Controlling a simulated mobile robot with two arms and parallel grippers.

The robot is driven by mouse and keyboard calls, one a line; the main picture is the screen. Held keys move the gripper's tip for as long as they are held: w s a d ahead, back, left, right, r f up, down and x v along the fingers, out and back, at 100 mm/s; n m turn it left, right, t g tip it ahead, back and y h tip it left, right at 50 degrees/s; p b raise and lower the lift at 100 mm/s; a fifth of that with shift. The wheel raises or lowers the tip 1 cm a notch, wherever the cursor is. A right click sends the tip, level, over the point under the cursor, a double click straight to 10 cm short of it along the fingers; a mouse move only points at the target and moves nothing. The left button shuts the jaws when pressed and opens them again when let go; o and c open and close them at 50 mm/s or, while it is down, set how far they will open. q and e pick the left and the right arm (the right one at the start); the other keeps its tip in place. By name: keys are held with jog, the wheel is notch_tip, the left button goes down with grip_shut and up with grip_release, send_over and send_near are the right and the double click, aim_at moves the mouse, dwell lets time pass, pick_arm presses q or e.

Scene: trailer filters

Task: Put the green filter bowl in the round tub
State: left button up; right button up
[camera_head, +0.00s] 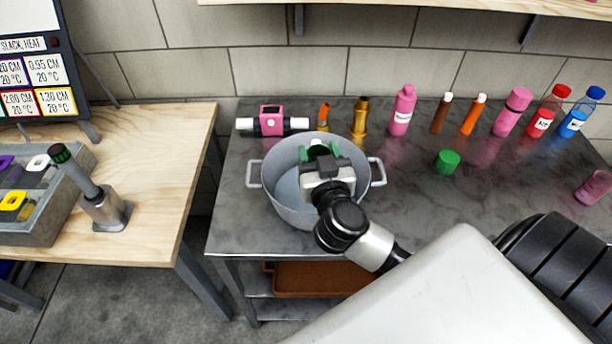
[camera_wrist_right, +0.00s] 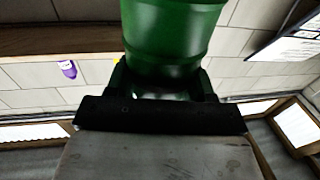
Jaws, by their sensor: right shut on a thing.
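The round tub (camera_head: 283,205) is a grey metal pot with two side handles, standing on the dark metal table. My right gripper (camera_head: 319,154) is over the tub's opening, shut on the green filter bowl (camera_head: 317,143). Most of the bowl is hidden behind the gripper in the head view. In the right wrist view the dark green, rounded bowl (camera_wrist_right: 172,35) sits between the fingers (camera_wrist_right: 163,85). I cannot tell how far it is above the tub floor. My left gripper is not in view.
A small green cup-like piece (camera_head: 447,161) stands on the table right of the tub. Several bottles, including a pink one (camera_head: 402,110), line the back. A pink and black fitting (camera_head: 271,122) lies behind the tub. A grey bin (camera_head: 62,218) is on the wooden table.

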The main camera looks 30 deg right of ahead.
notch_tip(320, 180, down, 6)
jog(key=shift+w+d+r+b, duration=0.1)
jog(key=shift+w+d+b, duration=0.05)
jog(key=shift+b, duration=0.8)
jog(key=shift+f+b, duration=0.75)
jog(key=shift+f, duration=1.45)
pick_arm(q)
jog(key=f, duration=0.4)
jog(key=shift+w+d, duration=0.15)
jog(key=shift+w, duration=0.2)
pick_arm(e)
jog(key=o, duration=1.5)
jog(key=shift+f, duration=0.1)
jog(key=shift+c, duration=0.2)
